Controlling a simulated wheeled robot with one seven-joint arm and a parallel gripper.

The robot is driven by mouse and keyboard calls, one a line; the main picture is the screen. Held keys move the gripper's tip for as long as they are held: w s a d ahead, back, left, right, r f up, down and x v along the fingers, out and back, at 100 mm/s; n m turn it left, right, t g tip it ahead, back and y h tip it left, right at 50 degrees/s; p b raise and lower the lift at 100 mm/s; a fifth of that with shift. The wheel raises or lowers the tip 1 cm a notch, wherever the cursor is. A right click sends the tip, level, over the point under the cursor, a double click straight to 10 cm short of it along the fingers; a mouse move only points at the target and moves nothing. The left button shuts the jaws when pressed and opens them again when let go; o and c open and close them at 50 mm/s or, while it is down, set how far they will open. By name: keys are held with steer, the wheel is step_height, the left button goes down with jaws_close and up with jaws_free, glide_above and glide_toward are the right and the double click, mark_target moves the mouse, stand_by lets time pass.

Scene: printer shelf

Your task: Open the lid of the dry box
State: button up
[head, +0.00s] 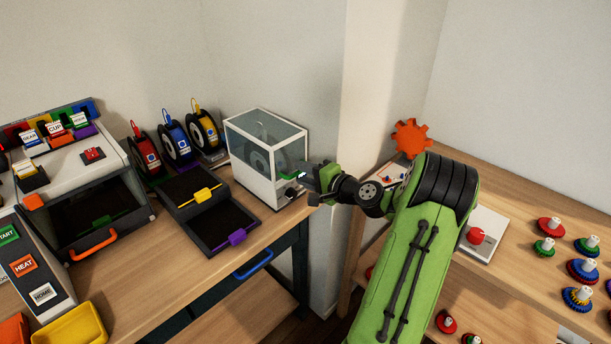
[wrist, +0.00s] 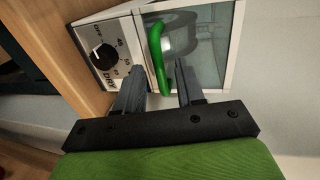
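The dry box (head: 236,150) is a white-framed box with clear panels, standing at the right end of the left table. Its clear lid (head: 262,130) looks closed, and a dark spool shows inside. A green handle (wrist: 157,55) sits along the lid's edge in the wrist view, beside a panel with a black dial (wrist: 103,53) and the letters DRY. My gripper (wrist: 160,68) is open. Its two grey fingers stand on either side of the handle's near end, with gaps visible. In the head view my gripper (head: 306,178) is at the box's front right, hiding part of that corner.
Several spools on stands (head: 175,137) and a dark two-part tray (head: 208,208) are left of the box. A printer (head: 85,175) stands farther left. A wall edge rises right of the box. The right table holds an orange gear (head: 411,138) and several coloured gears.

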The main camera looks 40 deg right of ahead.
jaws_close()
stand_by(0.3)
